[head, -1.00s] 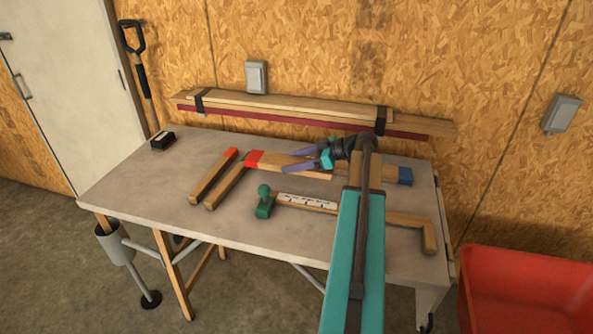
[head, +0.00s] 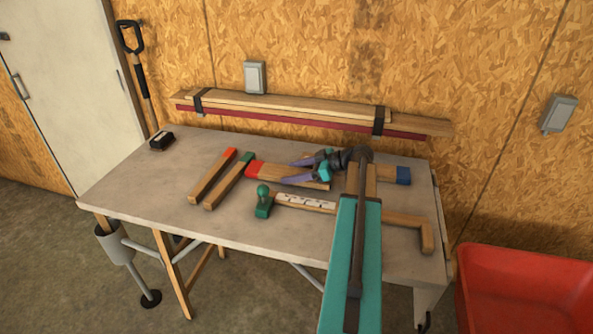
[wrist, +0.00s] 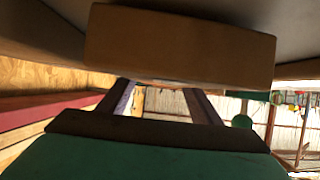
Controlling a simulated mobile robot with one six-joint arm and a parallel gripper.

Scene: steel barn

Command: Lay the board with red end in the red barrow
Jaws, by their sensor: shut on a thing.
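A wooden board with a red end (head: 268,171) lies across the fingers of my gripper (head: 287,171) over the workbench. Its red end points left. The gripper's purple fingers are shut on it, and I cannot tell if it touches the bench top. In the wrist view a plain wooden face of the board (wrist: 180,45) fills the space ahead of the fingers. The red barrow (head: 525,290) stands on the floor at the lower right, partly cut off by the frame.
Strapped planks (head: 290,107) are behind. The bench's left front is clear.

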